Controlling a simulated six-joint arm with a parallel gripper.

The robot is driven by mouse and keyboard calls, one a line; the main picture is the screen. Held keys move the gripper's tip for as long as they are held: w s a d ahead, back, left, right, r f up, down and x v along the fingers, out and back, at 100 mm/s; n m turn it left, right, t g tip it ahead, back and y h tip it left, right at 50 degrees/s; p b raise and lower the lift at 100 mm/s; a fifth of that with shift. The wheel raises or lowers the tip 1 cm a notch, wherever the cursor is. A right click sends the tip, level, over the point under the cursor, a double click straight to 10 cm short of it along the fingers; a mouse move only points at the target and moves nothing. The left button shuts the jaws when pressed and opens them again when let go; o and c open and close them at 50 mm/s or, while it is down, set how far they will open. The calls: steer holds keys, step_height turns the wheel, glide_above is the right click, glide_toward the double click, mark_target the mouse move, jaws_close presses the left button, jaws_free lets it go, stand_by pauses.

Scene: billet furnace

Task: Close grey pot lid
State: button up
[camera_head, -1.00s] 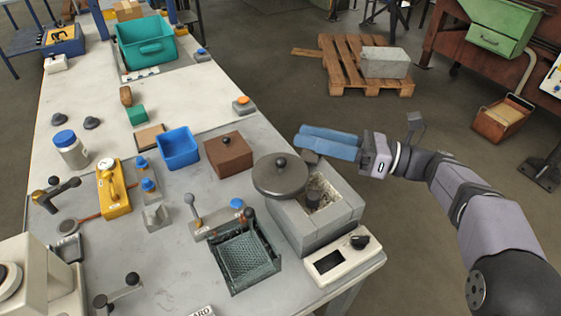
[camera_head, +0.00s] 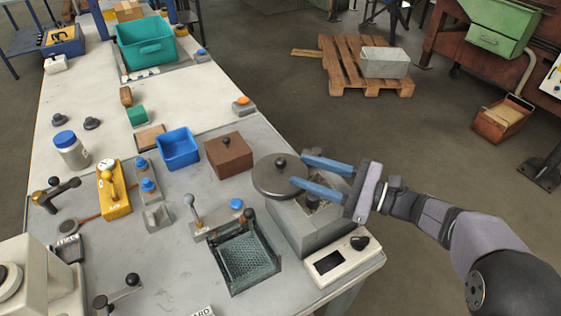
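The grey pot (camera_head: 308,237) is a square block with a round opening, at the right edge of the bench. Its round grey lid (camera_head: 270,183) with a dark knob (camera_head: 280,162) sits off to the left and back, leaving much of the opening uncovered. My gripper (camera_head: 298,171) has two long blue fingers, spread apart. They reach in from the right over the pot, at the lid's right side, one finger behind and one in front of the knob. The fingers look empty; I cannot tell whether they touch the lid.
A brown box with a knob (camera_head: 229,157) stands left of the lid, and a blue bin (camera_head: 179,150) beyond it. A wire-mesh basket (camera_head: 246,260) is left of the pot. A white control box with a black knob (camera_head: 342,258) stands in front of the pot.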

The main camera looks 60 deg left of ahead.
mark_target(281, 163)
steer(key=shift+p+x, duration=1.05)
steer(key=shift+x, duration=2.55)
steer(key=shift+d, duration=0.1)
steer(key=shift+c, duration=0.6)
steer(key=shift+f, duration=0.1)
jaws_close()
